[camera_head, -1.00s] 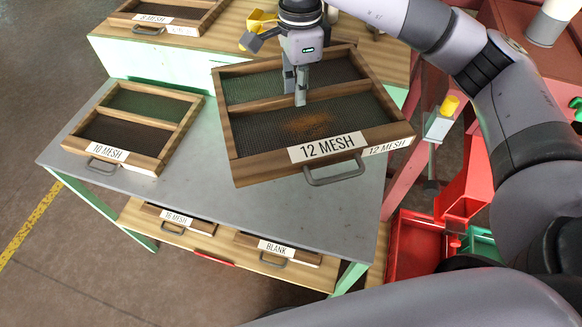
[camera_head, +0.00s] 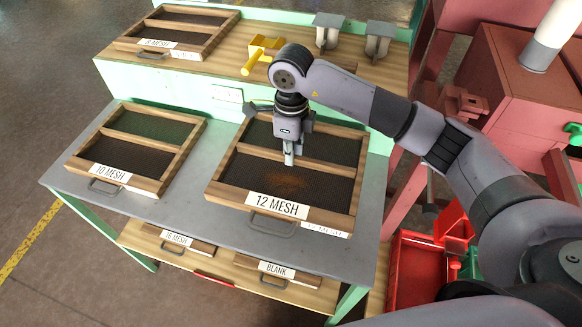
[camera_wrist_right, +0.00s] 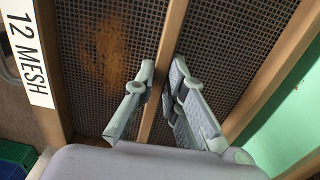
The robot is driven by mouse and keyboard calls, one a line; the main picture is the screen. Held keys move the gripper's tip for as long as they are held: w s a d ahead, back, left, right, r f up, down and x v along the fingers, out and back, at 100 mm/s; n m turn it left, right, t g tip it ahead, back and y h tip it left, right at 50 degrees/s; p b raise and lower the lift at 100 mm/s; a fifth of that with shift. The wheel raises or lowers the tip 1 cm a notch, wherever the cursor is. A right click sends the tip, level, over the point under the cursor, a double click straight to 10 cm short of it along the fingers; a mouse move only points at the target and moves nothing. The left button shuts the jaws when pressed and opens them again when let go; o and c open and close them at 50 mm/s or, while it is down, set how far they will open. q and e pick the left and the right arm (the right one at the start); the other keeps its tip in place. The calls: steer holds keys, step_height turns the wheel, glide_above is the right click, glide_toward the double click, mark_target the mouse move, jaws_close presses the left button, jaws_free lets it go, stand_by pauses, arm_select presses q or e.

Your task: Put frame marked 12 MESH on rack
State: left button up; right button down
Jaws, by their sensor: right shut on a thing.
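The wooden frame marked 12 MESH (camera_head: 225,193) has dark mesh in two panels, a rusty patch and a front handle. It lies about level at the right part of the rack's grey top shelf (camera_head: 190,205); I cannot tell whether it touches the shelf. My right gripper (camera_head: 289,161) is shut on the frame's middle wooden bar. In the right wrist view, its fingers (camera_wrist_right: 164,72) stand on either side of that bar (camera_wrist_right: 172,40), and the label shows at the left. My left gripper is not in view.
The 10 MESH frame (camera_head: 150,180) lies left on the same shelf, with a gap between. 16 MESH (camera_head: 178,240) and BLANK (camera_head: 275,268) frames sit below. A raised wooden ledge behind holds the 8 MESH frame (camera_head: 183,53) and a yellow item (camera_head: 262,52). Red bins (camera_head: 415,265) stand right.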

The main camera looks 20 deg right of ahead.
mark_target(291, 172)
step_height(291, 172, down, 7)
steer(key=shift+f+p, duration=0.15)
steer(key=shift+p, duration=0.45)
steer(key=c, duration=1.7)
jaws_free()
steer(key=shift+f, duration=0.1)
steer(key=shift+o, duration=0.2)
step_height(291, 172, up, 12)
steer(key=p, duration=0.6)
